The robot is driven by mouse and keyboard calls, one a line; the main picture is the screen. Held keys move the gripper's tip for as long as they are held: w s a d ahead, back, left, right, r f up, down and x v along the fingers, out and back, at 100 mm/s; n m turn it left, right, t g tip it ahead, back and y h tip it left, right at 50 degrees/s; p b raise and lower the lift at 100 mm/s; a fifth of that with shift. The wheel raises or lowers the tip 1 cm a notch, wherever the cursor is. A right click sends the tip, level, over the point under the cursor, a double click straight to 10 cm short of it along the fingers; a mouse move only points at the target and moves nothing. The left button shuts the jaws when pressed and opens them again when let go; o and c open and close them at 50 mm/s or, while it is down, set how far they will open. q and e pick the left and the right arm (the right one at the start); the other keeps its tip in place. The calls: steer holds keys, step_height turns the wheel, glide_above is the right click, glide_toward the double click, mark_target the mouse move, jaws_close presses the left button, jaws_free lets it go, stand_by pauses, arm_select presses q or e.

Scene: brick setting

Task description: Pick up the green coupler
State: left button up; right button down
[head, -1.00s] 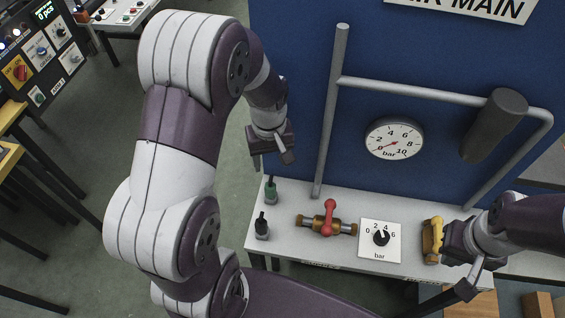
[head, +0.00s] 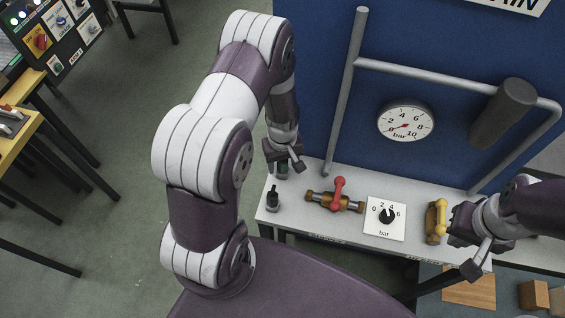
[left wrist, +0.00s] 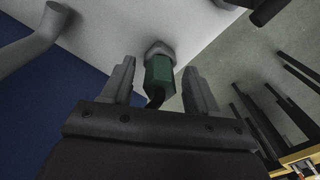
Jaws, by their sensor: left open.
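The green coupler (left wrist: 159,78) stands between the two spread fingers of my left gripper (left wrist: 159,70) in the left wrist view, with a gap on either side. Its grey collar meets the white bench top and a dark hose or stem comes off its near end.
The red-handled valve (head: 337,196) and the bar dial plate (head: 386,215) are further right. A grey upright pipe (head: 346,90) rises behind, before the blue panel (head: 420,75).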

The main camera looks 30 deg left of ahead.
arm_select(q)
jaws_close()
steer(key=shift+r, duration=0.15)
